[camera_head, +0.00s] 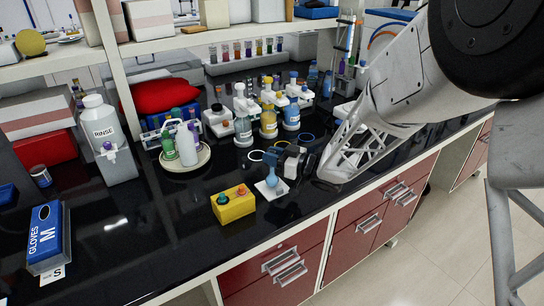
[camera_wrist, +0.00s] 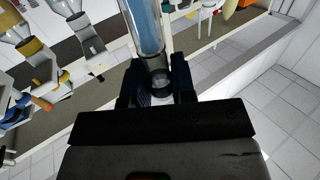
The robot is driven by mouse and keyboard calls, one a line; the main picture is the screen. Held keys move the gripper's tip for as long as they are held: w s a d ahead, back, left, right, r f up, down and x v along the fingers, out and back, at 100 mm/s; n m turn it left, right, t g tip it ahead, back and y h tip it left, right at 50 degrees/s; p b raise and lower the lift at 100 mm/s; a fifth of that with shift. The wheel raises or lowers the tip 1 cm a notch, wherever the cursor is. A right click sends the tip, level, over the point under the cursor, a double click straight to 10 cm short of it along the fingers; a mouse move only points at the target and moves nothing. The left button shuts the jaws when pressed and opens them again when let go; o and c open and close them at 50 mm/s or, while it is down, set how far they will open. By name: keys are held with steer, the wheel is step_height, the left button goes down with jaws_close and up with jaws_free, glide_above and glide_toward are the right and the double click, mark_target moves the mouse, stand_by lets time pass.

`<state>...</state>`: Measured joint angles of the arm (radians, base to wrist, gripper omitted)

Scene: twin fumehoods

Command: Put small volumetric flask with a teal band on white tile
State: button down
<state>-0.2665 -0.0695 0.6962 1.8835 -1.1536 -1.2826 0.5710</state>
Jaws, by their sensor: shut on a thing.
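A small volumetric flask (camera_head: 271,181) with blue contents is at the bench front in the head view, upright. It is over the white tile (camera_head: 262,190); I cannot tell whether its base touches the tile. My dark gripper (camera_head: 275,160) reaches in from the right and is shut on the flask's upper part. In the wrist view, a clear glass body with blue in it (camera_wrist: 145,25) stands between the two fingers (camera_wrist: 156,85) of my gripper. The teal band cannot be made out, and the fingers hide part of the flask.
A yellow block (camera_head: 234,206) with coloured knobs stands left of the tile. A round tray (camera_head: 186,164) with bottles and a glove box (camera_head: 46,238) are farther left. The black bench front between them is clear.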

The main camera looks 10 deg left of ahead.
steer(key=shift+f, duration=0.15)
steer(key=c, duration=0.9)
jaws_free()
steer(key=shift+c, duration=0.2)
steer(key=shift+d, duration=0.1)
steer(key=shift+s+d, duration=0.15)
steer(key=shift+d, duration=0.45)
steer(key=v, duration=1)
steer(key=shift+s+d, duration=0.2)
steer(key=shift+d, duration=0.05)
